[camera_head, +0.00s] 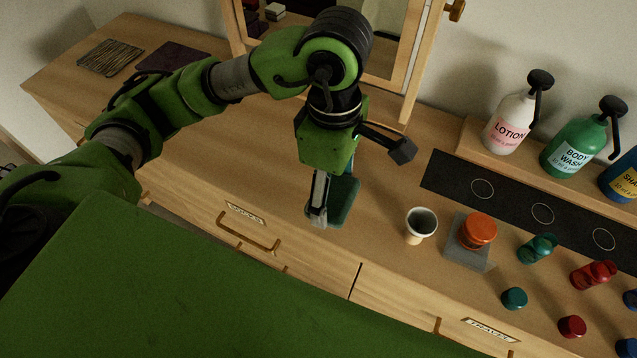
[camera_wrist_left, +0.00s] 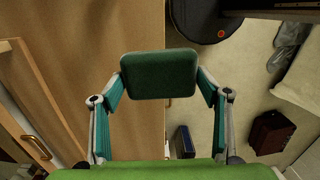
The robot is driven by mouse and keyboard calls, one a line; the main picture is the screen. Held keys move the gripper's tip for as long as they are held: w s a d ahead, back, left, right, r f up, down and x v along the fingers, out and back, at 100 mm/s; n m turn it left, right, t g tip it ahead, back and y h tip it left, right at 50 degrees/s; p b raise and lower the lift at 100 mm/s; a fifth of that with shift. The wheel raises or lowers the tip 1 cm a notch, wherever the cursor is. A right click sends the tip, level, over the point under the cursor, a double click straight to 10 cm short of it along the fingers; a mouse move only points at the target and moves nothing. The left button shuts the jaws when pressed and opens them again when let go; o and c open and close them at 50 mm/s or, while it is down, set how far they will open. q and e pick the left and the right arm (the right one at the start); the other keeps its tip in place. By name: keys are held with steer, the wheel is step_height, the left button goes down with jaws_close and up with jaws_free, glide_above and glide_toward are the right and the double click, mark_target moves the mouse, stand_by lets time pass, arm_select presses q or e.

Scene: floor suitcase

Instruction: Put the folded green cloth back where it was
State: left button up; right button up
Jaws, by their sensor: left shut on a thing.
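The folded green cloth (camera_head: 345,202) is a small dark green rounded pad. My left gripper (camera_head: 326,212) is shut on it, over the front edge of the wooden dresser top (camera_head: 255,165). In the left wrist view the cloth (camera_wrist_left: 158,74) sits between the two fingertips of my left gripper (camera_wrist_left: 160,84), across the line between wood and floor. I cannot tell whether it touches the wood. My right gripper is not in view.
Small bottles and loose caps lie beyond. A mirror frame (camera_head: 415,75) stands behind. Dark mats (camera_head: 172,57) lie at the far left.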

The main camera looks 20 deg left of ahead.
arm_select(q)
steer(key=a, duration=0.1)
steer(key=a+f, duration=0.1)
steer(key=shift+s+a+f+m, duration=0.1)
steer(key=shift+s+a+m, duration=0.2)
steer(key=w+a+f+p, duration=0.1)
steer(key=w+f, duration=0.2)
steer(key=w, duration=0.1)
steer(key=w+a+f+p, duration=0.1)
steer(key=w+a+f, duration=0.1)
steer(key=w, duration=0.2)
steer(key=w+a+f+p, duration=0.1)
steer(key=w+f, duration=0.2)
steer(key=w, duration=0.1)
steer(key=shift+a+f, duration=0.25)
steer(key=shift+f, duration=0.05)
steer(key=shift+w+a+f, duration=0.1)
steer(key=shift+w+f, duration=0.1)
steer(key=shift+f, duration=0.1)
steer(key=f+p, duration=0.2)
steer(key=f, duration=0.1)
steer(key=shift+w+a, duration=0.1)
steer(key=shift+w, duration=0.1)
steer(key=shift+f, duration=0.35)
